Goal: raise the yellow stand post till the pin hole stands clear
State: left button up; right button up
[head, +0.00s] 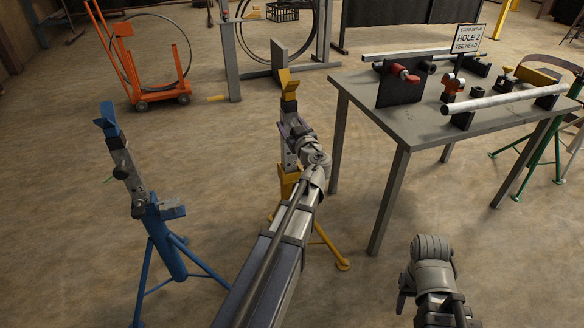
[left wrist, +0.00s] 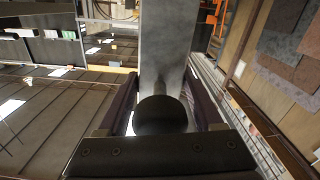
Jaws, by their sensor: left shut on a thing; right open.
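The yellow stand (head: 287,181) stands left of the table. Its grey post (head: 287,158) rises from the yellow sleeve and carries a yellow vee head (head: 288,84). My left gripper (head: 292,130) is shut on the post below the head. In the left wrist view the grey post (left wrist: 166,50) runs upright between the two fingers, with a round black knob or end (left wrist: 160,115) in front of it. I cannot make out the pin hole; my wrist hides part of the post. My right gripper (head: 406,287) is low at the right, away from the stand, holding nothing visible.
A blue stand (head: 163,235) with a grey post is at the left. A grey table (head: 414,128) on the right bears clamps, pipes and a sign (head: 467,39) reading HOLE 2, VEE HEAD. An orange cart (head: 150,75) is behind. The floor between the stands is clear.

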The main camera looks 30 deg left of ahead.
pick_arm(q)
jog(key=shift+r, duration=0.35)
jog(key=o, duration=0.9)
jog(key=shift+r, duration=0.1)
jog(key=shift+o, duration=1)
jog(key=v, duration=0.7)
